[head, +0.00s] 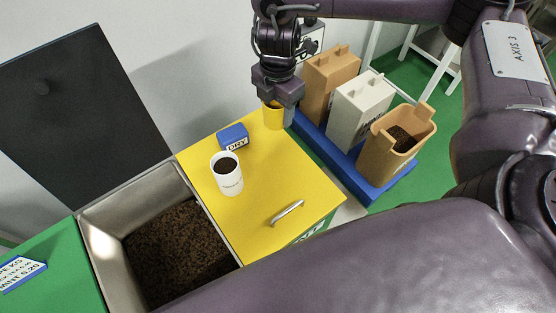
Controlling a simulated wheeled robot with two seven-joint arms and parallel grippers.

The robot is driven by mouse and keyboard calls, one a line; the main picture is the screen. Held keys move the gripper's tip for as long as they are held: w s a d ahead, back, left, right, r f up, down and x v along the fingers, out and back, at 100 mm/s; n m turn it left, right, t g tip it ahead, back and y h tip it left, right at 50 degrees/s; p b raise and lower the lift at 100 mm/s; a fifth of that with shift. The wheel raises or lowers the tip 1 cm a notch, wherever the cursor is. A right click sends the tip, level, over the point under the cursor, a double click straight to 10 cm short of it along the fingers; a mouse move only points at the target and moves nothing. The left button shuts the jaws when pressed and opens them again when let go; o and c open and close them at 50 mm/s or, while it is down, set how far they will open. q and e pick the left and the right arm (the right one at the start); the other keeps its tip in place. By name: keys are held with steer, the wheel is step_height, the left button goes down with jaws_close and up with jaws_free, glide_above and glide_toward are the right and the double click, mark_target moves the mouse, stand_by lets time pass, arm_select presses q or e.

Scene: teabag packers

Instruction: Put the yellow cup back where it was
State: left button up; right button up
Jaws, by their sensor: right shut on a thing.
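The yellow cup (273,117) is at the far right corner of the yellow table top (265,180). My right gripper (277,100) comes down over it from above and is shut on it, hiding its upper part. The cup looks upright. I cannot tell whether its base touches the table top. My left gripper is not in view.
A white cup with dark contents (231,181) and a blue "DRY" block (233,137) stand on the yellow top. A metal handle (287,212) lies near its front. An open metal bin (109,216) is left. Bins stand on a blue base (352,178) at right.

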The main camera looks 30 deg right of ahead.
steer(key=shift+d+f+n, duration=0.1)
steer(key=shift+d+n, duration=0.05)
steer(key=shift+n, duration=0.95)
steer(key=shift+f, duration=0.25)
step_height(320, 180, down, 16)
steer(key=b, duration=0.4)
steer(key=shift+b, duration=0.4)
steer(key=shift+f+b, duration=0.7)
steer(key=shift+f, duration=1.15)
steer(key=shift+f, duration=0.1)
steer(key=o, duration=0.9)
steer(key=shift+o, duration=0.2)
